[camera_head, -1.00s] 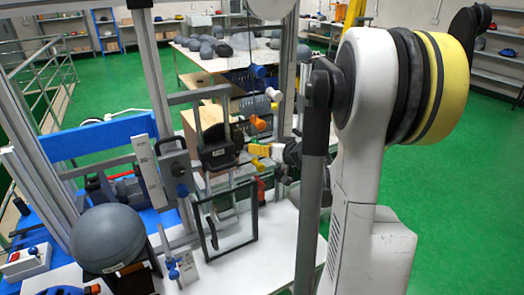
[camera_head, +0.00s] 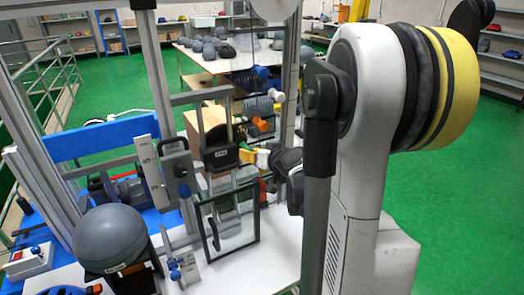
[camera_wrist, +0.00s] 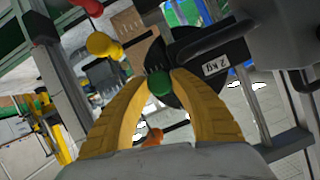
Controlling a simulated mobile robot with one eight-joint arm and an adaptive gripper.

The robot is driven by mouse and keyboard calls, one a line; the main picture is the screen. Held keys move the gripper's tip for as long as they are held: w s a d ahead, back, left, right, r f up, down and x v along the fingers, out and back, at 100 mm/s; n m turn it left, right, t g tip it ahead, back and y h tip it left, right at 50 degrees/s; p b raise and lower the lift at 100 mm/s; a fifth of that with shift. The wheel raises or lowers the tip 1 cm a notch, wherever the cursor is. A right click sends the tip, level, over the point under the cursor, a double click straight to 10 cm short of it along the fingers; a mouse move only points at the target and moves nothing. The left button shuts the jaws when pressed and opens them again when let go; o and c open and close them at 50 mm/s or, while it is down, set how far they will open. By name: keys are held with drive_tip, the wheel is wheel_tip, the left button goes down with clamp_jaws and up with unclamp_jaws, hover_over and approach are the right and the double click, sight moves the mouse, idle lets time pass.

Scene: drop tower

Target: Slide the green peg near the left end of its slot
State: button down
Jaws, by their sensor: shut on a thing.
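The green peg (camera_wrist: 159,84) shows in the wrist view as a round green knob between the yellow fingertips of my gripper (camera_wrist: 159,78). The fingers are closed in on it from both sides. The slot is hidden behind the fingers and the disc. In the wrist view the disc (camera_wrist: 186,62), with a "2 kg" label, lies just behind the peg.
A yellow knob (camera_wrist: 103,45) and a red knob (camera_wrist: 88,7) stick out nearby in the wrist view. A glass-like framed panel (camera_head: 231,217) stands below the gripper. A grey ball (camera_head: 109,238) sits at the front left. Metal posts (camera_head: 154,70) frame the tower.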

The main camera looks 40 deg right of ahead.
drive_tip(key=shift+w+a, duration=0.1)
drive_tip(key=shift+a, duration=0.3)
drive_tip(key=c, duration=1.1)
unclamp_jaws()
drive_tip(key=shift+a, duration=0.2)
drive_tip(key=shift+d, duration=0.1)
drive_tip(key=shift+d, duration=0.1)
drive_tip(key=v, duration=1.2)
drive_tip(key=shift+f, duration=0.1)
